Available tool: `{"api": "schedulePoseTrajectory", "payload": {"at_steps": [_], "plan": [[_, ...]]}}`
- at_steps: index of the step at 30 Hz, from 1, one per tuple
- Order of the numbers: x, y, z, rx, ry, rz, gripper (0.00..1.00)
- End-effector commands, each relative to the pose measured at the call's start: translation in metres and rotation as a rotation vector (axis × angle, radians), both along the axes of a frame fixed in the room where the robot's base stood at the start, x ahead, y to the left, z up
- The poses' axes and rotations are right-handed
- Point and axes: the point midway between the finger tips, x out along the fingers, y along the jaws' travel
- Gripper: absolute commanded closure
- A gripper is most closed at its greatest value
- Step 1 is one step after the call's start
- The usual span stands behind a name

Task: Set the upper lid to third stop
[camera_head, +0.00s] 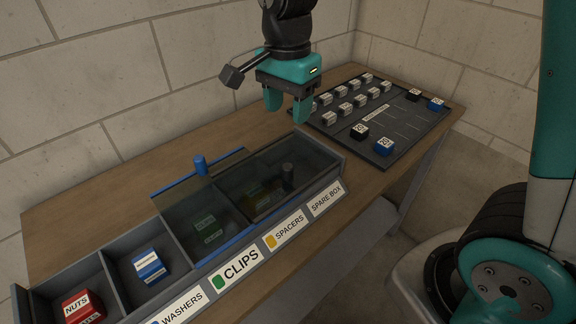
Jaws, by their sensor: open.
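A long grey bin tray (117,231) with a row of compartments stands on the bench. A smoky see-through lid with blue edges (180,212), seemingly the upper one, lies over the CLIPS compartment. Its blue knob (200,165) stands upright near the back edge. A second dark see-through lid (311,164) with a dark knob (287,174) lies to its right, over the SPACERS and SPARE BOX end. My gripper (287,108) is open and empty, fingers pointing down, above and behind the right end of the tray, apart from both knobs.
A red NUTS box (82,304) and a blue box (149,265) sit in the uncovered left compartments. A dark board (407,122) with several white, black and blue blocks lies at the right of the bench. The bench (105,190) behind the tray is clear.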

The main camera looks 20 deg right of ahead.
Motion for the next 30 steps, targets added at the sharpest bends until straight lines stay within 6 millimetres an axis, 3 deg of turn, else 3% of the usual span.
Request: {"api": "schedulePoseTrajectory", "payload": {"at_steps": [12, 18, 24, 30], "plan": [[-0.003, -0.001, -0.096, -0.001, 0.009, 0.004, 0.47], [-0.002, 0.0, -0.131, 0.0, 0.004, 0.004, 0.47], [-0.002, 0.0, -0.147, 0.0, 0.001, 0.004, 0.47], [-0.001, 0.0, -0.15, 0.001, 0.0, 0.004, 0.47]]}}
